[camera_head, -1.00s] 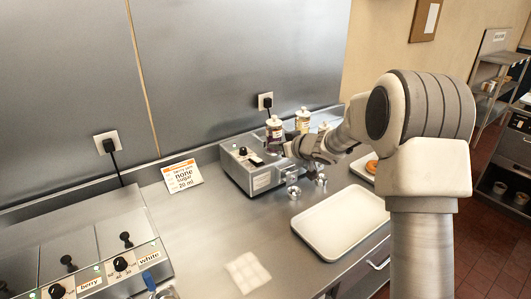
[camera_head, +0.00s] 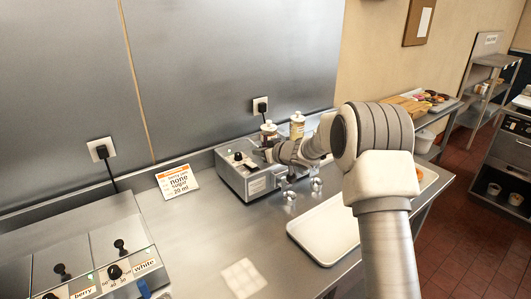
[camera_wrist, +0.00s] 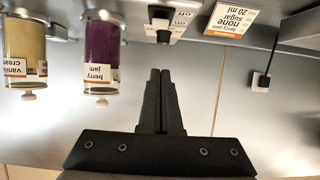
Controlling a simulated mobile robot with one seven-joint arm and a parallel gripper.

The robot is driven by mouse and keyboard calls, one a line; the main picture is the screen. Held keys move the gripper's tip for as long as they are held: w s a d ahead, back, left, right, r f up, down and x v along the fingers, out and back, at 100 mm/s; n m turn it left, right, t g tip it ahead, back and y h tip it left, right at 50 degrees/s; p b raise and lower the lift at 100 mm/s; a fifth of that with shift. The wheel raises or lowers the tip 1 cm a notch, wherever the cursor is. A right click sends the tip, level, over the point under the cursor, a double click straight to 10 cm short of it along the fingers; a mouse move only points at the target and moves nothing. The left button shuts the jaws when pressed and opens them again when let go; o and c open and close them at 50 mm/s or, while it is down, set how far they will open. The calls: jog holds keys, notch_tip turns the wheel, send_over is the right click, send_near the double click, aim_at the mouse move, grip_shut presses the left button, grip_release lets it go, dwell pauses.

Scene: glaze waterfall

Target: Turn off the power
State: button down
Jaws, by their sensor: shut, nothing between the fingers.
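A grey metal machine box (camera_head: 240,182) stands on the counter by the wall, with black controls on its top. In the wrist view, which is upside down, a black switch (camera_wrist: 160,13) beside an on/off label (camera_wrist: 181,18) shows just past my fingertips. My gripper (camera_wrist: 160,72) is shut and empty, its fingers pointing toward that switch. A gap or contact between them cannot be told. In the head view my gripper (camera_head: 266,155) is low over the machine's right part, and my wrist hides some of its top.
A berry jam bottle (camera_wrist: 101,50) and a vanilla cream bottle (camera_wrist: 26,55) stand close beside my gripper. A text card (camera_head: 178,182) leans left of the machine. Plugged sockets (camera_head: 101,149) are on the wall.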

aim_at(251, 164)
jog(key=x, duration=0.3)
notch_tip(251, 164, down, 2)
jog(key=shift+w+a+f, duration=0.15)
jog(key=shift+f, duration=1)
jog(key=shift+b, duration=0.4)
